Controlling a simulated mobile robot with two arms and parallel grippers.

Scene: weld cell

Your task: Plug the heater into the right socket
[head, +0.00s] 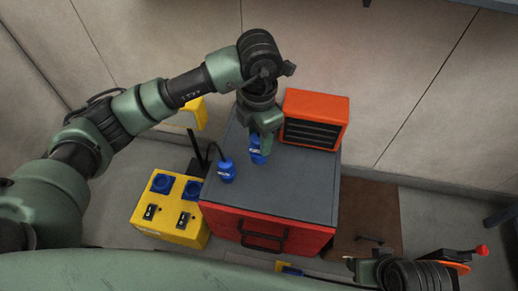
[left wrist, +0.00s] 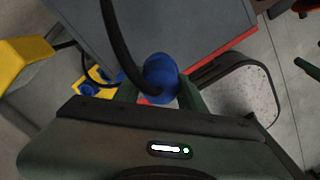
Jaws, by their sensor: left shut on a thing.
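The orange heater (head: 318,105) with a dark grille stands at the back right of the grey cabinet top. My left gripper (head: 262,146) is shut on a blue plug (head: 256,157) over the cabinet top. In the left wrist view this plug (left wrist: 160,76) sits between the fingers, with a black cable rising across it; where the cable ends is hidden. A yellow socket box (head: 148,212) left of the cabinet has a left blue socket (head: 162,183) and a right blue socket (head: 192,191). Both look empty. My right gripper (head: 362,268) is at the bottom right, its jaws unclear.
A second blue plug (head: 226,172) with a black cable stands at the left edge of the cabinet top (head: 290,185). The cabinet has a red front (head: 228,222) and black handle. A yellow object (head: 190,116) stands behind, left. Much of the cabinet top is clear.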

